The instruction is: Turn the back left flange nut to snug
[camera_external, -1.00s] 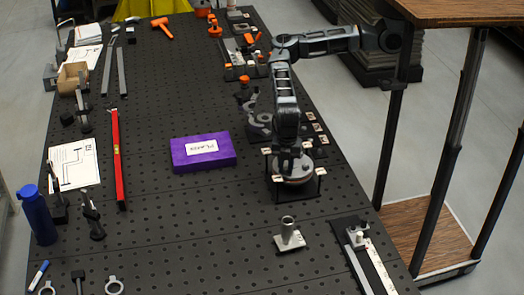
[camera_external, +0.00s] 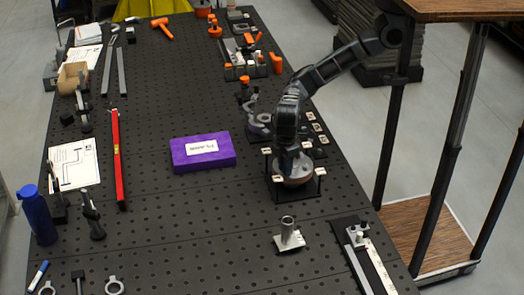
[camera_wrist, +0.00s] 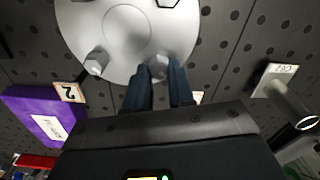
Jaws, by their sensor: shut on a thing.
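A round grey flange (camera_external: 293,172) sits in a black stand near the right edge of the bench. In the wrist view the flange (camera_wrist: 127,30) fills the top, with a raised ring at its middle. One hex nut (camera_wrist: 96,62) is at its lower left and another nut (camera_wrist: 167,3) is at the top edge. My gripper (camera_wrist: 160,72) points at the flange's near rim, with its two dark fingers either side of a third nut (camera_wrist: 158,66), shut on it. In the external view my gripper (camera_external: 287,158) hides part of the flange. I cannot tell from the labels which corner this nut is.
A numbered tag (camera_wrist: 70,92) stands beside the flange. A purple box (camera_external: 203,152) lies to the left, with clear bench between. A grey tube on a plate (camera_external: 288,235) stands in front. A rail fixture (camera_external: 365,255) lies at the near right.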

